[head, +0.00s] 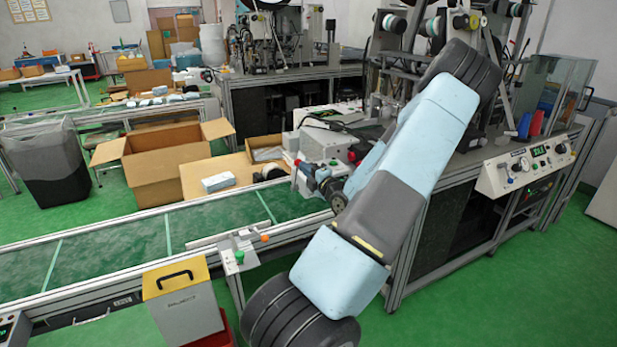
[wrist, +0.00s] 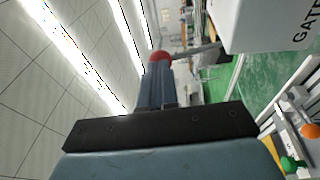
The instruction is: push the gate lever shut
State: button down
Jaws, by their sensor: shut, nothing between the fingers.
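A white box marked GATE (wrist: 275,22) fills the top right of the wrist view. A grey lever arm (wrist: 198,52) runs from it to a red knob (wrist: 160,56). The knob shows just beyond the tips of my gripper (wrist: 158,70), whose dark blue fingers are shut with nothing between them. I cannot tell whether the fingertips touch the knob. In the head view, my gripper (head: 308,176) is low beside a white box (head: 326,145) over the conveyor's far side, small and partly hidden by my wrist.
The green conveyor (head: 195,222) runs across the front. A bracket with an orange knob (head: 264,238) and a green knob (head: 239,256) sits on its near rail. An open carton (head: 152,163) and a control panel (head: 535,162) stand beyond. A yellow-topped bin (head: 184,305) is in front.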

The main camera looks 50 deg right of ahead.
jog(key=shift+w+d+r+m+g+y, duration=0.1)
jog(key=shift+w+d+r+g, duration=0.15)
jog(key=shift+w+g, duration=0.25)
jog(key=shift+w+d+r+m+g+y, duration=0.1)
jog(key=shift+w+d+r+g, duration=0.05)
jog(key=shift+w+r+g, duration=0.3)
jog(key=shift+w+d+r+m+g+y, duration=0.1)
jog(key=shift+w+d+r+g, duration=0.1)
jog(key=shift+w+g, duration=0.25)
jog(key=shift+w+d+r, duration=0.2)
jog(key=shift+w+d, duration=0.1)
jog(key=shift+w, duration=0.45)
jog(key=shift+w+d+r, duration=0.1)
jog(key=shift+r, duration=0.05)
jog(key=shift+s, duration=0.5)
jog(key=v, duration=1.3)
jog(key=shift+r, duration=0.35)
